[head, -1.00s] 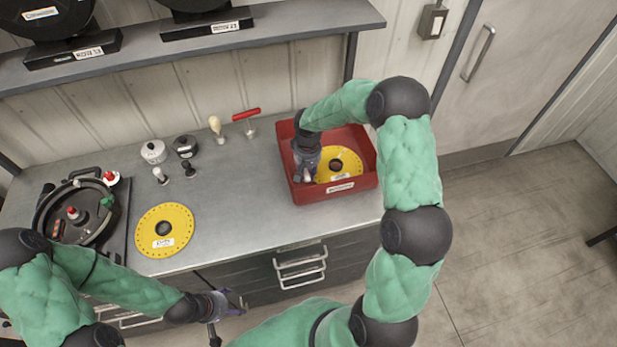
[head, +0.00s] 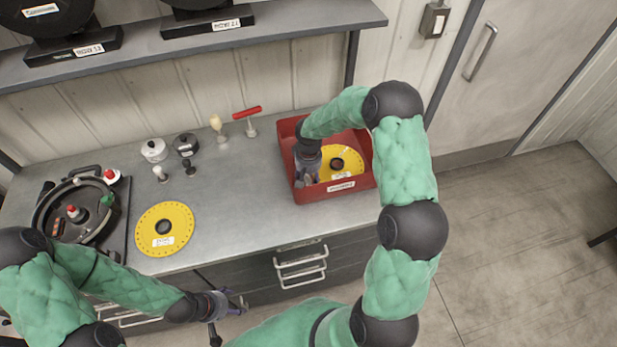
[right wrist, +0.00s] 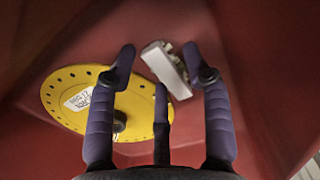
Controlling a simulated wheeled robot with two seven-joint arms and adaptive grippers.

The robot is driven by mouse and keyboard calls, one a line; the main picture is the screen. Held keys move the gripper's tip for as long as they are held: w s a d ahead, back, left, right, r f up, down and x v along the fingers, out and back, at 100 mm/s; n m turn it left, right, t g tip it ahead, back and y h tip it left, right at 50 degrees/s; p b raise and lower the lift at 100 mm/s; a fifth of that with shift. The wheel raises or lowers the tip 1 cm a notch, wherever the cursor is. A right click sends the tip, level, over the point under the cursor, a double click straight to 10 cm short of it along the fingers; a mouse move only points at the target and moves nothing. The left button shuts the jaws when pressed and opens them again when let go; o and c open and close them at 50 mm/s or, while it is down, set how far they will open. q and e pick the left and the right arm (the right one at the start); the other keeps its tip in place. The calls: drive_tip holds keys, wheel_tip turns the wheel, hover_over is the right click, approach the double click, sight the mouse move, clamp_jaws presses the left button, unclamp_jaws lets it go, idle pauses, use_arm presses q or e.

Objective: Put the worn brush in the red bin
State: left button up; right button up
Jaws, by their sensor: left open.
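The red bin (head: 335,190) stands at the right end of the bench. My right gripper (head: 308,181) is down inside its left part, and the bin wall partly hides the view there. In the right wrist view my right gripper (right wrist: 158,64) has its fingers spread apart. A small white block with a ragged edge (right wrist: 167,70), which looks like the worn brush, lies in the bin just beyond the fingertips. I see no finger closed on it. My left gripper (head: 229,304) is open and empty in front of the bench.
A yellow disc (head: 345,160) lies in the bin, also in the right wrist view (right wrist: 70,105). Another yellow disc (head: 164,240) lies on the bench near a round black meter housing (head: 78,222). Small knobs, a cream-topped piece (head: 216,124) and a red-handled tool (head: 247,113) stand behind.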

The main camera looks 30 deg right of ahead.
sight(309, 179)
wheel_tip(309, 179, up, 12)
drive_tip(key=p, duration=0.1)
drive_tip(key=shift+r, duration=0.2)
idle(0.3)
